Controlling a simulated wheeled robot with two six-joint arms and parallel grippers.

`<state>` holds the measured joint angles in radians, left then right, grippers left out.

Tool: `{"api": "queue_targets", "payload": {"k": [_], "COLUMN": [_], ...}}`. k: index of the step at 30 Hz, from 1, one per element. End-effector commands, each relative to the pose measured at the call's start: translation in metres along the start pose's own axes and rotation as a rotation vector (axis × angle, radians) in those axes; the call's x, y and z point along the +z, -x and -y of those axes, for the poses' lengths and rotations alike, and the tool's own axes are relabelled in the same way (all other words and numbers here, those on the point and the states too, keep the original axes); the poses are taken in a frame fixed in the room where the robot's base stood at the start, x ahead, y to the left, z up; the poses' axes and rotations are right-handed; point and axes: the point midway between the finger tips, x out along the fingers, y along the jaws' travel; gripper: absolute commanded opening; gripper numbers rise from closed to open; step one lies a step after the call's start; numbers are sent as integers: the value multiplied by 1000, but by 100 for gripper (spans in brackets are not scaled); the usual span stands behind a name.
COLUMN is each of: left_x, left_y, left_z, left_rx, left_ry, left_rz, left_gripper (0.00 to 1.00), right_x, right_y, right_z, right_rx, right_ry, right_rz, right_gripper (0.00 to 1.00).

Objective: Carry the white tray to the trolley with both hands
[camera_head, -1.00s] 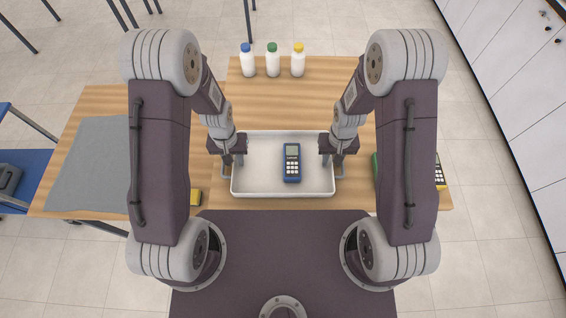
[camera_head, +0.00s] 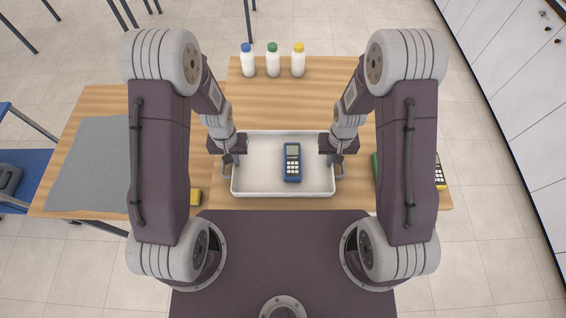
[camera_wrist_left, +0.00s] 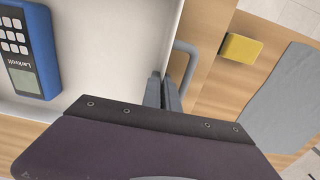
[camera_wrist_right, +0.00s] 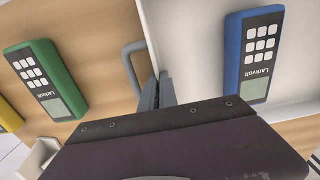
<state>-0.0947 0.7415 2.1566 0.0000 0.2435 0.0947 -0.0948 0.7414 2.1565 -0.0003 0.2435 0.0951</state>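The white tray (camera_head: 262,187) sits on the wooden table with a blue handheld manometer (camera_head: 292,163) lying in it. The tray has a grey handle at each short side; these show in the left wrist view (camera_wrist_left: 183,47) and the right wrist view (camera_wrist_right: 127,62). My left gripper (camera_head: 232,160) is at the tray's left side, its fingers (camera_wrist_left: 162,92) closed about the side wall next to the handle. My right gripper (camera_head: 334,160) is at the right side, its fingers (camera_wrist_right: 157,92) closed the same way. The exact contact between the fingers is partly hidden. No trolley can be made out for certain.
Three white bottles with blue (camera_head: 247,60), green (camera_head: 272,60) and yellow (camera_head: 298,60) caps stand at the table's back. A grey mat (camera_head: 90,165) and a yellow block (camera_head: 196,197) lie left. A green manometer (camera_wrist_right: 42,78) is right of the tray. Cabinets (camera_head: 520,90) line the right.

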Motion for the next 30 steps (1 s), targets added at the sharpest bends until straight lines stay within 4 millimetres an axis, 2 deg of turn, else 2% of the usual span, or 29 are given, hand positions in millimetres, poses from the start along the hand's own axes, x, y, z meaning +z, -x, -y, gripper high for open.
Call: {"api": "queue_targets", "payload": {"k": [24,30], "left_x": [0,0], "left_y": [1,14], "left_z": [0,0], "left_rx": [0,0], "left_ry": [0,0], "left_rz": [-1,-1], "left_gripper": [0,0], "right_x": [0,0], "right_y": [0,14], "right_z": [0,0], "right_rx": [0,0], "right_ry": [0,0], "right_rz": [0,0], "right_gripper": [0,0]}}
